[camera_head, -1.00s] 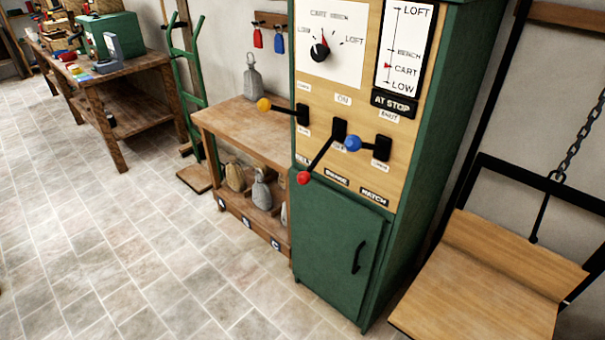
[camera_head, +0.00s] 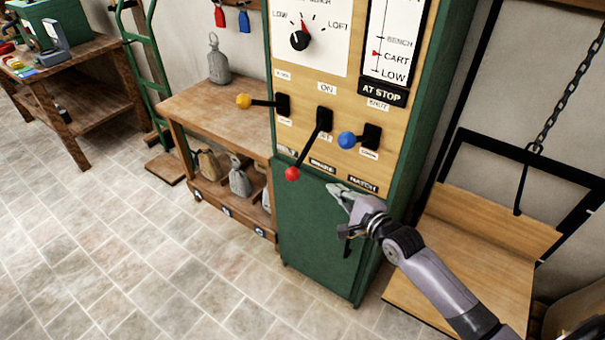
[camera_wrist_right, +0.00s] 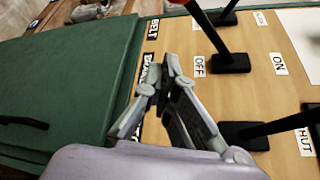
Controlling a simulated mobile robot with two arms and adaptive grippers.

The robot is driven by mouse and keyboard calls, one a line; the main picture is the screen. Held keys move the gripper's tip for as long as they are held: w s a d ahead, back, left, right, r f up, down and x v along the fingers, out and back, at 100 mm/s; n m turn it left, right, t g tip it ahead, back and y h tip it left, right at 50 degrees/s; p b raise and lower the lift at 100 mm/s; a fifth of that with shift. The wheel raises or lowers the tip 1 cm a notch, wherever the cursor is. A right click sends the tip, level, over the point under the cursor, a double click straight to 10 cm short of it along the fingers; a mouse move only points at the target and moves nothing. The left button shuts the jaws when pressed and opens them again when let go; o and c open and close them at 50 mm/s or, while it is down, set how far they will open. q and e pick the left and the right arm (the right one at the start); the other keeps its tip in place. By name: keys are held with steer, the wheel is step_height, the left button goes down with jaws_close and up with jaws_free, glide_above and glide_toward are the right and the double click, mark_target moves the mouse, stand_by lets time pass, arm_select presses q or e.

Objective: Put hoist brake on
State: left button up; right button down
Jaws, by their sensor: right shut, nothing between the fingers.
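The brake lever (camera_head: 309,147) is a black arm with a red knob (camera_head: 292,174) on the wooden panel face (camera_head: 345,105). It slants down-left from its black mount, knob low beside the BRAKE plate (camera_head: 322,166). The ON label (camera_head: 327,88) is above the mount. In the right wrist view the lever (camera_wrist_right: 207,25) crosses beside the OFF label (camera_wrist_right: 199,66). My right gripper (camera_head: 334,189) is shut and empty, below the panel's plates and right of the red knob, apart from it. In the right wrist view its fingertips (camera_wrist_right: 162,75) meet near the BRAKE plate. My left gripper is not in view.
A yellow-knobbed lever (camera_head: 244,101) points left and a blue-knobbed lever (camera_head: 347,140) sits close right of the brake lever. A green cabinet door (camera_head: 308,225) is below. A wooden bench (camera_head: 225,115) with grey weights stands left, a hoist platform (camera_head: 455,265) right.

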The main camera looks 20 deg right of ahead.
mark_target(307, 148)
steer(key=w+a+p, duration=0.2)
steer(key=w+a, duration=0.3)
steer(key=w, duration=0.2)
steer(key=shift+w+a+f+p, duration=0.15)
steer(key=shift+w+a+p, duration=0.05)
steer(key=shift+w+p, duration=0.15)
stand_by(0.4)
